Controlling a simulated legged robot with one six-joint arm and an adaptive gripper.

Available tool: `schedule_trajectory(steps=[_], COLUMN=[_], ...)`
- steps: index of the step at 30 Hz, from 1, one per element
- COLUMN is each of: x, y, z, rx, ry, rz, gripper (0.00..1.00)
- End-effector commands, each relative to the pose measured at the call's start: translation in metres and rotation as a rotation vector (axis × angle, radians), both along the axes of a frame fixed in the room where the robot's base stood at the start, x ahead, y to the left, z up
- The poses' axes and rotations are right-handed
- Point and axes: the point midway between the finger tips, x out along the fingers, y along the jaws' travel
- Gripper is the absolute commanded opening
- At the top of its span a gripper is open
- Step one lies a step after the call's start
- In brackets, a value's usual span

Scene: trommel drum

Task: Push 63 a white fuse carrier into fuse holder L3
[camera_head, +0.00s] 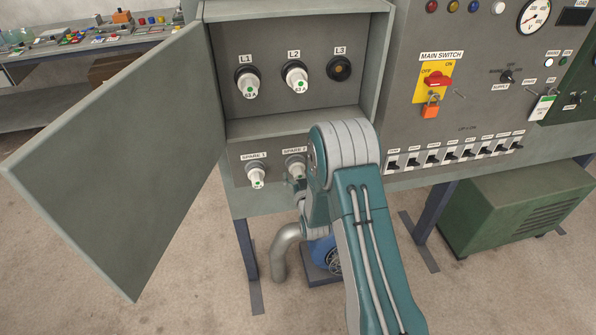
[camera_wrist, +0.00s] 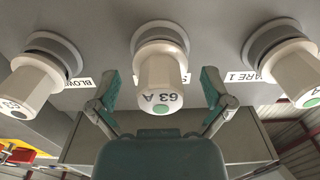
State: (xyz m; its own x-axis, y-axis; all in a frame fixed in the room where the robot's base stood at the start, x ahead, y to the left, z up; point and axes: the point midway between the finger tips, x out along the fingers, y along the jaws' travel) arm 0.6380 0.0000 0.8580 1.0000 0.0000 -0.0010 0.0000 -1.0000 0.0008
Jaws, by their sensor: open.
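Fuse holder L3 (camera_head: 340,68) is empty, a dark round socket with a brownish inside, at the upper right of the open cabinet. A white 63 A fuse carrier (camera_wrist: 160,75) with a green dot sits in the middle holder in the wrist view; it also shows at SPARE 2 in the head view (camera_head: 293,165), partly hidden by my arm. My gripper (camera_wrist: 160,88) is open. Its two green finger pads stand on either side of this carrier, apart from it. In the head view my gripper is mostly hidden behind my arm.
White carriers sit in L1 (camera_head: 247,82), L2 (camera_head: 296,77) and SPARE 1 (camera_head: 257,176). The cabinet door (camera_head: 125,165) stands open at left. A ledge (camera_head: 290,122) juts between the rows. The main switch (camera_head: 435,82) and several breakers (camera_head: 455,150) are at right.

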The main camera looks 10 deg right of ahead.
Motion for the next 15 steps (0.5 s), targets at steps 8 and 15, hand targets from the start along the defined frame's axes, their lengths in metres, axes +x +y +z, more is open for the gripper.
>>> schedule_trajectory(steps=[8, 15], x=[0.0000, 0.0002], y=[0.0003, 0.0002], z=[0.0000, 0.0000], rx=[0.000, 0.000], ry=[0.000, 0.000], rz=[0.000, 0.000], gripper=[0.64, 0.00])
